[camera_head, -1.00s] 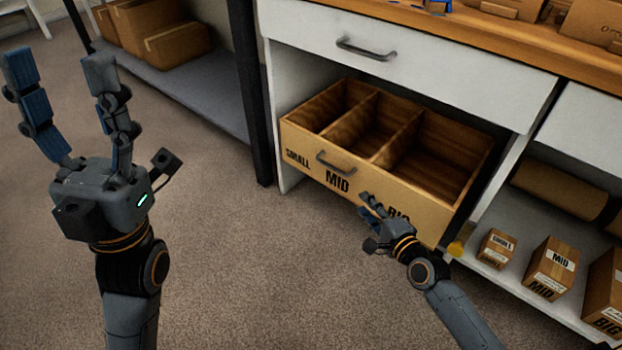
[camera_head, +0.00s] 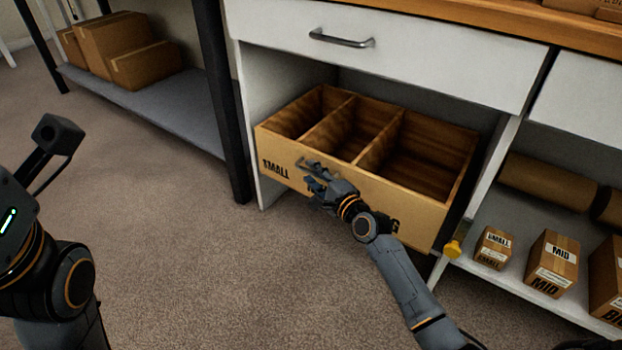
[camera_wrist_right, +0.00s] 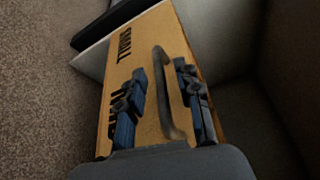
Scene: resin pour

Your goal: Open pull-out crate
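The pull-out crate (camera_head: 420,220) is a wooden box with three compartments under the white drawer, standing partly out of the cabinet. Its front carries SMALL and other size labels, partly hidden by my right arm. My right gripper (camera_head: 309,172) is at the middle of the crate front, over the handle. In the right wrist view, the dark bar handle (camera_wrist_right: 164,80) lies between the two blue-padded fingers of my right gripper (camera_wrist_right: 160,68), which are apart with gaps beside the handle. My left gripper (camera_head: 12,215) shows only its body at the left edge; its fingers are out of frame.
The closed white drawer (camera_head: 420,62) is above the crate. A dark rack post (camera_head: 228,120) stands left of the cabinet. The carpet in front is clear.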

